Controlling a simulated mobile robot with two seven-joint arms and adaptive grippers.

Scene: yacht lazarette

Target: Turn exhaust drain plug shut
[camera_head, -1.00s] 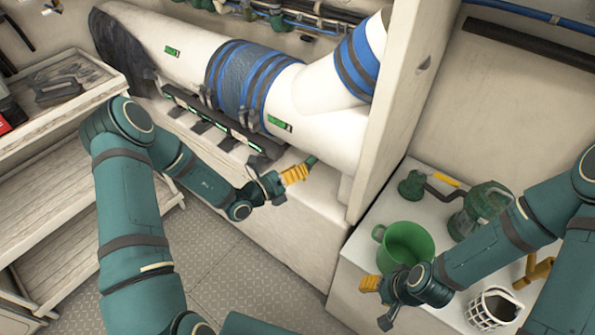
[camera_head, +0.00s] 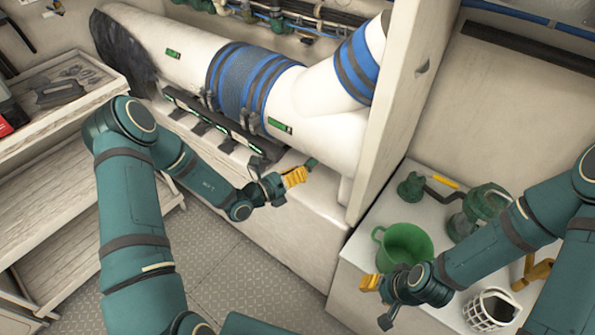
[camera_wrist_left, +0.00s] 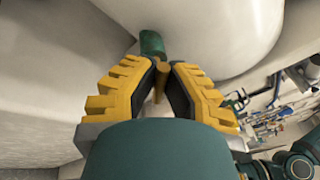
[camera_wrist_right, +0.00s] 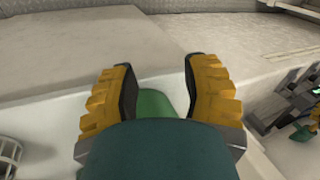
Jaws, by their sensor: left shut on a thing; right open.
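The exhaust drain plug shows in the left wrist view as a green stub (camera_wrist_left: 152,44) with a brass-coloured piece (camera_wrist_left: 164,78) below it. In the head view the green stub (camera_head: 311,163) sticks out under the white exhaust pipe (camera_head: 315,118). My left gripper (camera_head: 300,176) is at the stub. In the left wrist view its yellow fingers (camera_wrist_left: 163,75) are shut on the brass piece, which is partly hidden between the dark pads. How far the plug is turned cannot be told. My right gripper (camera_head: 373,302) is open and empty, beside the green mug (camera_head: 407,246).
The mug stands on a white ledge at right with a green pump-like device (camera_head: 484,210) and a white basket (camera_head: 492,309). A white partition (camera_head: 392,115) stands right of the pipe. Wooden shelves (camera_head: 60,240) are at left. Chequered floor is free between.

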